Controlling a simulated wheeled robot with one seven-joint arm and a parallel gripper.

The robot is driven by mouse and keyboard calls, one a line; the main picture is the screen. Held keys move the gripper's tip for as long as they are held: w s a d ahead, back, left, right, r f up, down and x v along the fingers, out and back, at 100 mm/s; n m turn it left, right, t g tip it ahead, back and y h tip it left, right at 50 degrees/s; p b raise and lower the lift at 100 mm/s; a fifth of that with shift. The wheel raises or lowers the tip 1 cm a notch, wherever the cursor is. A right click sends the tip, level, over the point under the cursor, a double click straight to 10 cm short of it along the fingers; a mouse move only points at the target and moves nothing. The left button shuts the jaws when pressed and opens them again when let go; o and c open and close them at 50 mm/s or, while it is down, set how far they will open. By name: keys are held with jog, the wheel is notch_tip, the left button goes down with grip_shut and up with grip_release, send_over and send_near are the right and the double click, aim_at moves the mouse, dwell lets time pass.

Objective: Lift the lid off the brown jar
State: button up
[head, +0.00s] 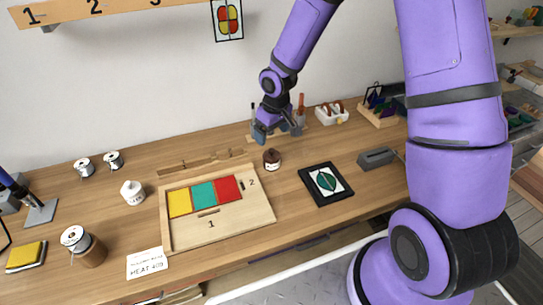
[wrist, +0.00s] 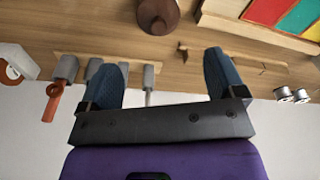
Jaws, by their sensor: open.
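The small brown jar (head: 272,163) stands upright on the wooden bench, just right of the framed panel. Its dark brown lid (head: 271,153) appears to sit on top. In the wrist view the brown lid (wrist: 158,12) shows at the top edge, partly cut off, with a small darker knob. My gripper (head: 279,132) is above and behind the jar in the head view, apart from it. In the wrist view my gripper (wrist: 163,60) has its two blue fingers spread wide, with nothing between them.
A tool rack (head: 254,137) stands behind my gripper. The framed panel (head: 260,212) with yellow, teal and red squares lies left of the jar. A black-framed leaf panel (head: 343,194) lies to the right. A white lidded pot (head: 132,192) stands further left. Bench around the jar is fairly clear.

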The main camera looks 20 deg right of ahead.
aim_at(272, 150)
jog(key=shift+w+f, duration=0.2)
jog(key=shift+f, duration=4)
jog(key=c, duration=1)
